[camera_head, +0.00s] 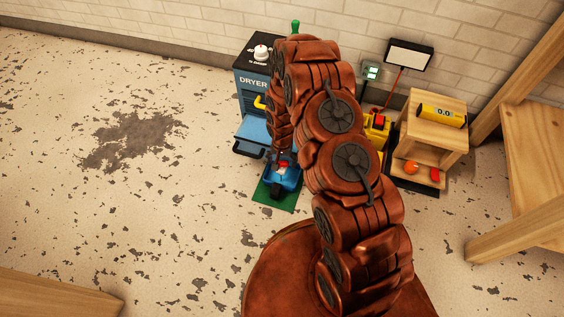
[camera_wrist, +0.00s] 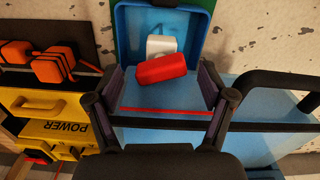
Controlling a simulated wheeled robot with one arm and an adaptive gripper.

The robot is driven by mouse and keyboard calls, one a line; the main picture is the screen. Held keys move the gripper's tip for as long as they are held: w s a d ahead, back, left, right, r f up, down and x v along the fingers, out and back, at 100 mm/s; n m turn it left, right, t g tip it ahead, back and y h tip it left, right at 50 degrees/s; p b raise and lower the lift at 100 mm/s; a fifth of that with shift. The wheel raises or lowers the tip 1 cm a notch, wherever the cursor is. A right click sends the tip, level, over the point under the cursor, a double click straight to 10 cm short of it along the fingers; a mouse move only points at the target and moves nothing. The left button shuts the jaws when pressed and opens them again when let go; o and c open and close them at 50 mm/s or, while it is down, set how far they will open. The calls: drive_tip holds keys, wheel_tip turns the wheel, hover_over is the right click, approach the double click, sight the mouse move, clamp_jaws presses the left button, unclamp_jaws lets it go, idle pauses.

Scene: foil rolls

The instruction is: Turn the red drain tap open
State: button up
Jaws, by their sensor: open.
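The red drain tap (camera_wrist: 161,69) is a red bar-shaped handle, slightly tilted, near the middle of the wrist view. A white fitting (camera_wrist: 161,45) sits just beyond it, inside a blue open-topped box (camera_wrist: 128,30). My gripper (camera_wrist: 160,78) is open, with one dark finger on each side of the tap. The fingers look apart from the tap; their height relative to it is hard to tell. In the head view my arm hides most of the gripper. A small red patch shows there on the blue box (camera_head: 287,180), low in front of the dryer unit.
The blue dryer (camera_head: 252,80) stands against the wall, with a green mat (camera_head: 275,196) in front. A yellow POWER unit (camera_wrist: 60,130) is left in the wrist view. A wooden shelf (camera_head: 432,135) stands right. Open floor lies left.

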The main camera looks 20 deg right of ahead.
drive_tip(key=shift+f+m+b, duration=0.15)
drive_tip(key=shift+m+b, duration=0.4)
drive_tip(key=shift+m, duration=0.25)
wheel_tip(320, 180, up, 13)
drive_tip(key=p, duration=0.5)
wheel_tip(320, 180, up, 19)
drive_tip(key=n+p, duration=0.2)
drive_tip(key=p, duration=0.5)
hover_over(282, 163)
drive_tip(key=s, duration=0.4)
drive_tip(key=shift+a+r+p, duration=0.25)
drive_tip(key=shift+r+p, duration=0.05)
drive_tip(key=shift+r, duration=0.4)
drive_tip(key=shift+c, duration=0.4)
